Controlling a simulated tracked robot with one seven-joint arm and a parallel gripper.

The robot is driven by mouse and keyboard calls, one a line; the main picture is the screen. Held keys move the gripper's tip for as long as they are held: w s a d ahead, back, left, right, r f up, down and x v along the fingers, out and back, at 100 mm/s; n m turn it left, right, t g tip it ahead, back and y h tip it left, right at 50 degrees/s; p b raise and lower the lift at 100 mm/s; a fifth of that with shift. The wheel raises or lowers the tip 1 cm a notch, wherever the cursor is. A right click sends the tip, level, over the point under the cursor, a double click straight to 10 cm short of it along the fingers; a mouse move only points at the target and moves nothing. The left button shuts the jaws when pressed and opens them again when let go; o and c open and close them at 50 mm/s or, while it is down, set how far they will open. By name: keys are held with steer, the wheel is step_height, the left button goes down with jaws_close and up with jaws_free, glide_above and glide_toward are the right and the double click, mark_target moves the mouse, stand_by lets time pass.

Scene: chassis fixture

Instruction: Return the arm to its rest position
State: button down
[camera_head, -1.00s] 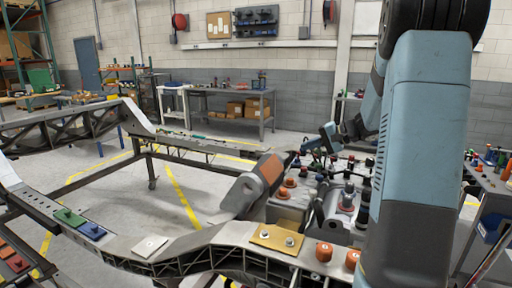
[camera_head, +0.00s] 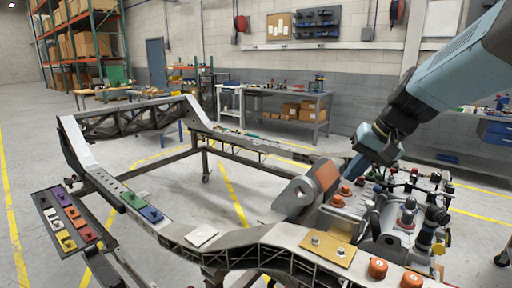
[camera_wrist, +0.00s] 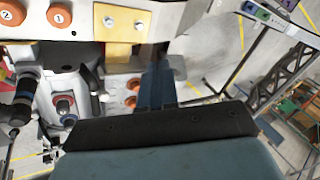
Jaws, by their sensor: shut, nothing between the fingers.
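My arm reaches in from the upper right of the head view, blue-grey with dark joints. My gripper (camera_head: 354,172) points down and left, above the machinery on the right side of the chassis frame (camera_head: 270,236). In the wrist view, the narrow blue fingers of my gripper (camera_wrist: 157,72) are together, with nothing between them. Below them lie a brass plate (camera_wrist: 122,22) and orange caps, which also show in the head view as a brass plate (camera_head: 328,248) and an orange cap (camera_head: 378,268). Whether the fingertips touch anything is unclear.
A tray of coloured blocks (camera_head: 40,204) stands at the left of the frame. Green (camera_head: 134,199) and blue (camera_head: 151,214) blocks and a white plate (camera_head: 201,236) sit on the frame. A workbench (camera_head: 300,96) stands at the back wall. The floor at left is open.

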steer(key=s+n+t+h, duration=0.2)
steer(key=s+h, duration=0.2)
steer(key=s, duration=0.8)
steer(key=shift+d, duration=0.4)
